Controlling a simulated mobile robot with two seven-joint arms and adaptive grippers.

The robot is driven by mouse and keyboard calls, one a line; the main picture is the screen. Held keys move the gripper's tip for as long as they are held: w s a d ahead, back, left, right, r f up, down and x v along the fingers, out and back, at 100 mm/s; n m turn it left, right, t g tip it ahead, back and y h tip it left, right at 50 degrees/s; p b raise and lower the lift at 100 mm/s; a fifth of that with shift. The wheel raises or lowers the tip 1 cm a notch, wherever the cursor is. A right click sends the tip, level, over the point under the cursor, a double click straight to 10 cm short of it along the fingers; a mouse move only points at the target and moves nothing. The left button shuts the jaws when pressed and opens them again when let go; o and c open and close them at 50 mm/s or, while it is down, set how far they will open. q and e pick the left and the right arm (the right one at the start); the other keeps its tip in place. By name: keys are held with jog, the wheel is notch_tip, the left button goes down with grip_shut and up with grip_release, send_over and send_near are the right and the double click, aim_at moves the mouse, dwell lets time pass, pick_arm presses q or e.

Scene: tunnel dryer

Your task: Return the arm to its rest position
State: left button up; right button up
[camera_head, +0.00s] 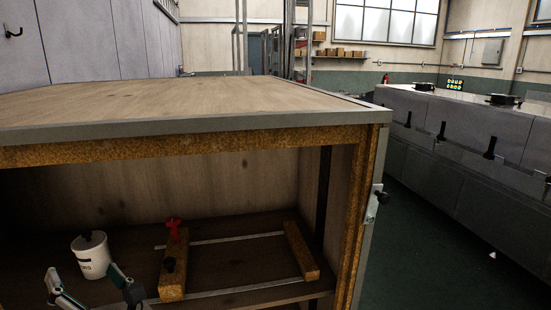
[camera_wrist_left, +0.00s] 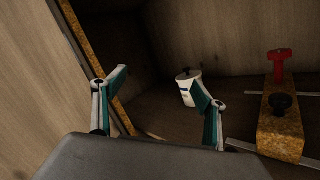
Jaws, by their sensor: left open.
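My left gripper (camera_head: 93,284) shows at the lower left of the head view, in front of the white bucket, inside the open compartment. Its two green and grey fingers are spread, with nothing between them. The open fingers also show in the left wrist view (camera_wrist_left: 160,85). The rest of the left arm is mostly out of the head view. My right gripper is not in view.
A white bucket (camera_head: 92,259) stands on the compartment floor. Right of it are wooden blocks on metal rails, one with a red knob (camera_head: 173,225) and a black knob. The wooden top (camera_head: 180,100) overhangs the compartment. Grey machines (camera_head: 465,130) stand across a green floor.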

pick_arm(q)
jog(key=d+r+m+t, duration=0.2)
jog(key=d+m+t, duration=0.35)
jog(key=m, duration=0.35)
jog(key=w+d+f+m+t+h, duration=0.25)
jog(key=d+f+m+h, duration=0.4)
jog(key=m+h, duration=0.4)
jog(key=w+d+f+m+t+h, duration=0.1)
jog(key=d+f+m+t+h, duration=0.2)
jog(key=d+f+m+h, duration=0.7)
jog(key=s+f+m+g, duration=0.3)
jog(key=s+f+m, duration=0.1)
jog(key=f, duration=0.4)
jog(key=s+a+f+m+g, duration=0.1)
jog(key=s+f+m+g, duration=0.3)
jog(key=f, duration=0.5)
jog(key=s+a+f+m+g+y, duration=0.1)
jog(key=s+f+m+g, duration=0.3)
jog(key=f+m, duration=0.4)
jog(key=shift+s+a+f, duration=0.15)
jog(key=shift+a+f, duration=0.1)
jog(key=shift+f, duration=0.1)
